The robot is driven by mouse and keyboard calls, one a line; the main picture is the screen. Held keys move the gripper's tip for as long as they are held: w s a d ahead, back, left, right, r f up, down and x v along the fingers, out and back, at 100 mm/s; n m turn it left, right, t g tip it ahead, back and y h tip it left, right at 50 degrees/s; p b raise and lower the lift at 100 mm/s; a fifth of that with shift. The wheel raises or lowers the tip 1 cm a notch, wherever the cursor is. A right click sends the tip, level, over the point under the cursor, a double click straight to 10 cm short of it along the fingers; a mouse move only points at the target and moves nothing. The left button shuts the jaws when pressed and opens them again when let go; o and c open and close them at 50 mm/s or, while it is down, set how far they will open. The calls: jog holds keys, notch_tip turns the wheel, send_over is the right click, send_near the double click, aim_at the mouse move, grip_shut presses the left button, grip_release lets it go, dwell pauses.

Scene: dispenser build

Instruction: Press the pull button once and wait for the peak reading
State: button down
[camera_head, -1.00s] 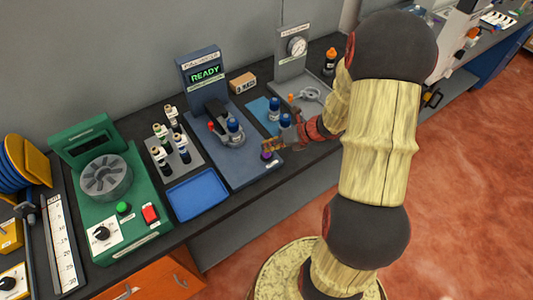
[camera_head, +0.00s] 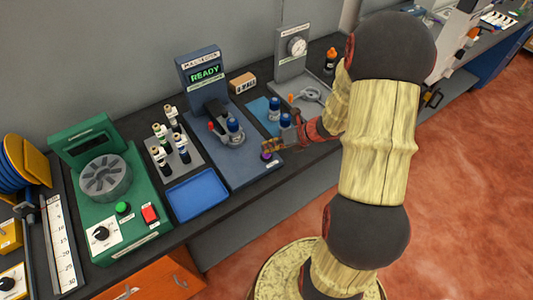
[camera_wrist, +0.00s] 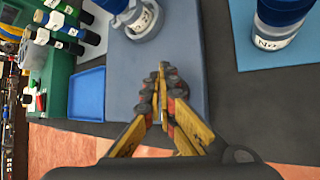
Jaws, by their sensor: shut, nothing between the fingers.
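The blue-grey tester (camera_head: 255,165) stands in the middle of the bench, and its display (camera_head: 206,74) reads READY in green. A purple button (camera_head: 267,155) sits at the front right of its base. A blue-capped vial sits in the tester's holder (camera_head: 232,130). My gripper (camera_head: 267,147) is shut and empty, with its fingertips just above or beside the button; contact cannot be told. In the wrist view my closed fingertips (camera_wrist: 163,70) are over the tester's base (camera_wrist: 185,45), and the button does not show, likely hidden by the fingers.
Blue-capped vials (camera_head: 274,107) stand on a blue mat just right of the tester. A blue tray (camera_head: 197,194) and a rack of several dark vials (camera_head: 183,150) are to the left. A green machine (camera_head: 120,190) stands further left. A gauge stand (camera_head: 297,47) is behind.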

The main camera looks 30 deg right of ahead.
jog(key=shift+f, duration=0.3)
dwell(0.5)
jog(key=shift+r+p, duration=0.95)
jog(key=shift+r, duration=0.05)
notch_tip(320, 180, up, 5)
jog(key=p, duration=0.5)
jog(key=shift+r, duration=0.1)
dwell(0.5)
